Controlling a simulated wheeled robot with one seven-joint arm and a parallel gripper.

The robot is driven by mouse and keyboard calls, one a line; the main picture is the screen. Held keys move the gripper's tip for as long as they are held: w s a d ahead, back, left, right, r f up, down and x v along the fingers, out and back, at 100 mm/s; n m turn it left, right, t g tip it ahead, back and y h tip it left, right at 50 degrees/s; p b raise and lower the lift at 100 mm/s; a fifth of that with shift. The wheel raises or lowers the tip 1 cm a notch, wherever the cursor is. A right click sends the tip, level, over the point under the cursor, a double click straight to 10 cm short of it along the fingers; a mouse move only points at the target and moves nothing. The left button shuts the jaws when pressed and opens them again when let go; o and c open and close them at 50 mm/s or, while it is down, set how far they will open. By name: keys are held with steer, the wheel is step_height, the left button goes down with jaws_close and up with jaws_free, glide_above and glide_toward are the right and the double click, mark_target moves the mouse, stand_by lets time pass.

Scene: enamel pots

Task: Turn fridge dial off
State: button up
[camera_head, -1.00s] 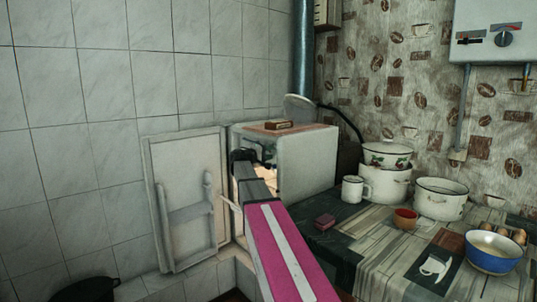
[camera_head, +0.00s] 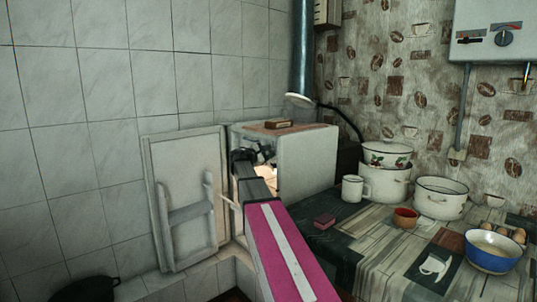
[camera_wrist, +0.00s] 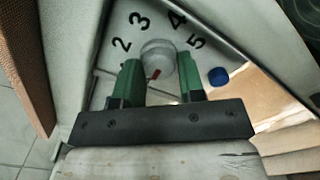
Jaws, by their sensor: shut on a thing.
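The fridge (camera_head: 308,165) stands in the corner with its door (camera_head: 185,190) swung open to the left. In the wrist view the dial (camera_wrist: 158,54) is a pale round knob with a red mark. The mark is at its lower part. The numbers 2, 3, 4 and 5 are printed around it on the panel (camera_wrist: 206,34). My gripper (camera_wrist: 157,72) reaches into the fridge, its green fingers on either side of the dial and shut on it. In the head view my arm hides most of the opening, and the dial cannot be made out there.
A blue round thing (camera_wrist: 218,76) sits on the panel right of the dial. A small box (camera_head: 278,124) lies on the fridge top. The table right of the fridge holds a white mug (camera_head: 352,188), enamel pots (camera_head: 441,199) and a blue bowl (camera_head: 493,252).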

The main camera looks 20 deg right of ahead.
steer(key=shift+f+n, duration=0.1)
steer(key=shift+n, duration=0.4)
steer(key=o, duration=0.9)
steer(key=v, duration=1.1)
